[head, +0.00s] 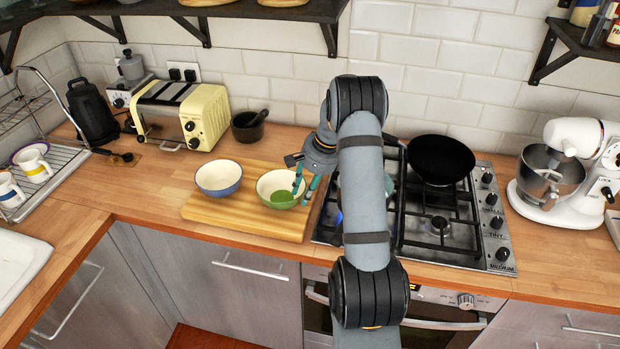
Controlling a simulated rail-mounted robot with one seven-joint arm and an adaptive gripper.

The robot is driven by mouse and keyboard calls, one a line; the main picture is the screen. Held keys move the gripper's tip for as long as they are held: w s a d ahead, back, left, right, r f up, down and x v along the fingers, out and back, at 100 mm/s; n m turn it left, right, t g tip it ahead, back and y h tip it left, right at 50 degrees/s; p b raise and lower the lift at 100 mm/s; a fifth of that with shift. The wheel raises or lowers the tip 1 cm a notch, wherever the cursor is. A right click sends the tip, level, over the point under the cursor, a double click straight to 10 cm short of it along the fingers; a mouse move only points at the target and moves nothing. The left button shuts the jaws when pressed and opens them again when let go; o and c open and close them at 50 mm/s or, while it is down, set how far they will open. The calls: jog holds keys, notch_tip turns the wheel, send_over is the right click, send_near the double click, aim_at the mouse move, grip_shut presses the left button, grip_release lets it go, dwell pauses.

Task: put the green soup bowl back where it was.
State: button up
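The green soup bowl (268,187) sits upright on the right part of a wooden board (215,212). Its inside is pale with a green bottom. My gripper (304,186) is at the bowl's right rim, reaching down from the right. One teal finger shows over the inside of the bowl and the other beside its right outer wall, so they appear to straddle the rim. I cannot tell whether they press on it. A blue bowl (219,177) with a pale inside stands on the board just left of the green one.
A gas stove (438,226) with a black pan (441,158) lies right of the board, partly behind my arm. A dark mortar (247,128) and a yellow toaster (183,112) stand behind. A dish rack (62,162) is at left. The counter left of the board is clear.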

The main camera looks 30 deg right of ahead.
jog(key=b+v, duration=0.1)
jog(key=v, duration=1)
jog(key=shift+r, duration=0.2)
jog(key=shift+s+d, duration=0.1)
